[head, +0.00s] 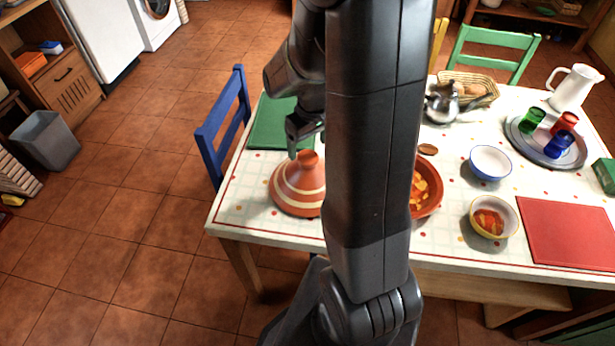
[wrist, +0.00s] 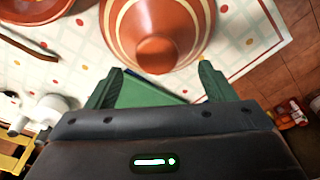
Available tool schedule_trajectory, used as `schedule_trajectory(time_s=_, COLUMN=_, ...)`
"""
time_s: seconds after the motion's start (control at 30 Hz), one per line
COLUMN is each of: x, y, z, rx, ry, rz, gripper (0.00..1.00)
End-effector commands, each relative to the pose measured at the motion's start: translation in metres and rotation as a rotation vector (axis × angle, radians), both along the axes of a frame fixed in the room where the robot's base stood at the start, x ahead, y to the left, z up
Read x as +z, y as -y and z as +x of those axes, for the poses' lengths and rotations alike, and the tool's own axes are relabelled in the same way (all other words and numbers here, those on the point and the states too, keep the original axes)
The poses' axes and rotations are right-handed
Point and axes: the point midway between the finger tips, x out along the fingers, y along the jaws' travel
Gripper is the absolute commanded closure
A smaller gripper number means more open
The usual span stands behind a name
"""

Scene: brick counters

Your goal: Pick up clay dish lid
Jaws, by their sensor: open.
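The clay dish lid (head: 299,187) is an orange-brown cone with cream bands, standing upright on the table near its left front edge. In the wrist view the lid (wrist: 158,30) shows at the top centre, with its rounded tip toward my gripper. My gripper (head: 305,137) is just above the lid's tip in the head view, apart from it as far as I can see. In the wrist view my gripper (wrist: 157,75) is open, with nothing between its fingers. My arm hides part of the lid's right side in the head view.
The clay dish (head: 427,188) with food stands to the right, partly behind my arm. A green mat (head: 270,122) lies behind the lid, and a blue chair (head: 222,128) stands at the table's left. A metal teapot (head: 441,105) and bowls (head: 490,162) stand farther right.

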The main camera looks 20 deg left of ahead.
Motion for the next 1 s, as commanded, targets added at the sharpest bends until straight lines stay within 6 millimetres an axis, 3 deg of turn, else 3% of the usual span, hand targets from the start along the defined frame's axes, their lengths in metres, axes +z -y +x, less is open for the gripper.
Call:
schedule_trajectory(time_s=0.27, x=-0.017, y=-0.001, z=0.001, rx=-0.001, ry=-0.001, rz=-0.001, gripper=0.24)
schedule_trajectory(time_s=0.63, x=-0.058, y=-0.004, z=0.007, rx=0.000, ry=-0.001, rz=-0.002, gripper=0.24)
schedule_trajectory(time_s=1.0, x=-0.063, y=-0.005, z=0.008, rx=0.000, ry=0.001, rz=0.000, gripper=0.26)
